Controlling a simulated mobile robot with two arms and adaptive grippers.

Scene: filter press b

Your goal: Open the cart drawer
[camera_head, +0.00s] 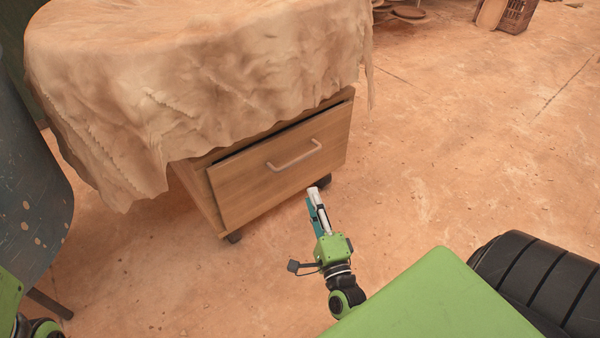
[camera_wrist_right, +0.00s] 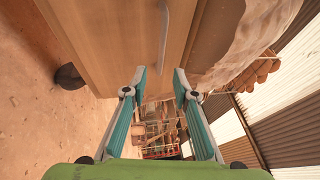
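The wooden cart (camera_head: 197,192) stands under a draped cloth, with its drawer (camera_head: 240,188) facing me. A dark gap shows along the drawer front's top edge, so it looks slightly ajar. A pale bar handle (camera_head: 294,155) is fixed across the drawer front. It also shows in the right wrist view (camera_wrist_right: 163,38), beyond the fingertips. My right gripper (camera_head: 314,191) is below and right of the handle in the head view, apart from it. In the right wrist view its teal fingers (camera_wrist_right: 160,72) are spread with nothing between them.
The tan cloth (camera_head: 200,70) hangs over the cart top and its sides. Dark casters (camera_head: 234,237) are under the cart. A dark blue-grey chair-like object (camera_head: 30,190) stands at left. A wooden crate (camera_head: 512,15) is far back right. The floor right of the cart is clear.

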